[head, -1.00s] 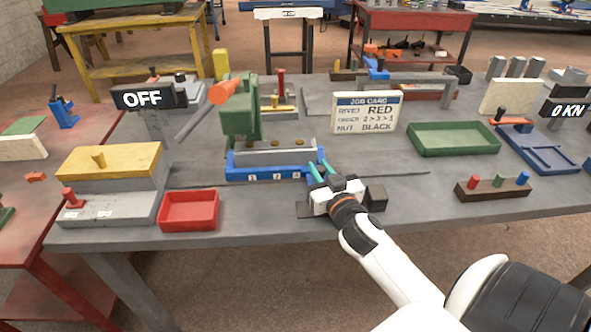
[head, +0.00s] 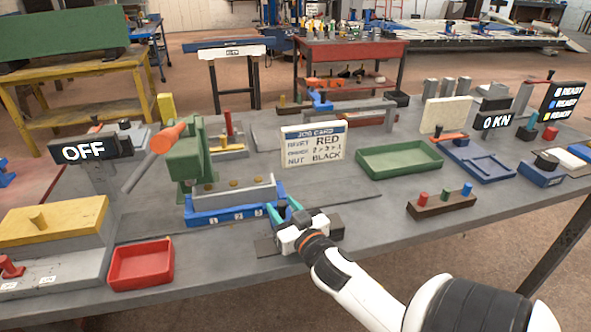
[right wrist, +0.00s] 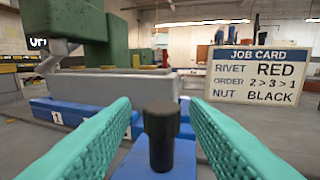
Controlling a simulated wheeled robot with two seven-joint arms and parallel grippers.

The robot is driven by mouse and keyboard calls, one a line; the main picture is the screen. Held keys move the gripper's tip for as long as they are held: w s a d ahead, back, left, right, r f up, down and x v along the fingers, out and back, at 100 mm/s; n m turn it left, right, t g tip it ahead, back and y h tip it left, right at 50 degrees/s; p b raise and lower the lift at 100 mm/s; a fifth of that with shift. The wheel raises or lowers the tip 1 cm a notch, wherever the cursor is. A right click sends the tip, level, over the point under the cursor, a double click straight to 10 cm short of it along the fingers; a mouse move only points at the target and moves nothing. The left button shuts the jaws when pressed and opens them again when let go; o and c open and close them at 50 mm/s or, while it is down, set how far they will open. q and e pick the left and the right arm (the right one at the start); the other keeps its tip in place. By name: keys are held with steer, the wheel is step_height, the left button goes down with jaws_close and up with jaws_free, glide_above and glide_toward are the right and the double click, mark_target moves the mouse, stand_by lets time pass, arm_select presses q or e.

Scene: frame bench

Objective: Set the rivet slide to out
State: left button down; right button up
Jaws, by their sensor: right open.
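The blue slide base (head: 225,216) with number labels sits at the foot of the green press (head: 185,160). A grey bar (head: 235,192) stands along it. In the right wrist view a black upright knob (right wrist: 162,135) rises from a blue strip (right wrist: 150,168) at the base's near end. My right gripper (head: 288,208) is open, with teal fingers on either side of the knob; in the right wrist view (right wrist: 160,105) gaps show on both sides of it. In the head view the gripper hides the knob. My left gripper is not in view.
The job card (head: 313,145) stands behind the gripper. A red tray (head: 141,264) lies at left, a green tray (head: 399,158) at right, near a brown rack of coloured pegs (head: 440,203). The press's orange-tipped lever (head: 152,158) leans left. An OFF display (head: 84,150) stands beyond it.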

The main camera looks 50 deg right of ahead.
steer(key=b+v, duration=0.1)
steer(key=v, duration=0.9)
steer(key=shift+b, duration=0.3)
steer(key=shift+s+a, duration=0.1)
steer(key=shift+s, duration=0.4)
